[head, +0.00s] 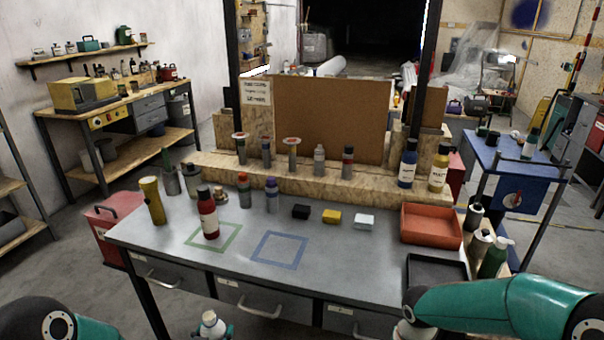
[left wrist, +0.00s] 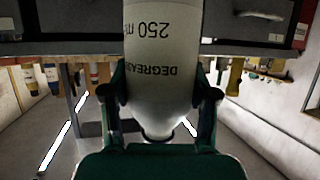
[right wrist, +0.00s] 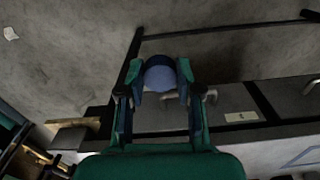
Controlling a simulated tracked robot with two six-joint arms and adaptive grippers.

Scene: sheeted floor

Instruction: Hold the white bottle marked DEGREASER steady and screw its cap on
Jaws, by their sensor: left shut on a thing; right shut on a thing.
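The white bottle marked DEGREASER (left wrist: 160,45) fills the middle of the left wrist view, its lettering upside down there. My left gripper (left wrist: 163,98) is shut on it, with a finger on each side. In the head view the white bottle's top (head: 209,318) shows at the bottom edge, in front of the workbench, with no cap on it. My right gripper (right wrist: 160,72) is shut on a round blue cap (right wrist: 160,79), seen in the right wrist view. The cap is apart from the bottle. The right fingertips are not clear in the head view.
The grey workbench (head: 330,262) with drawers lies beyond both grippers. Open floor shows in front of the bench.

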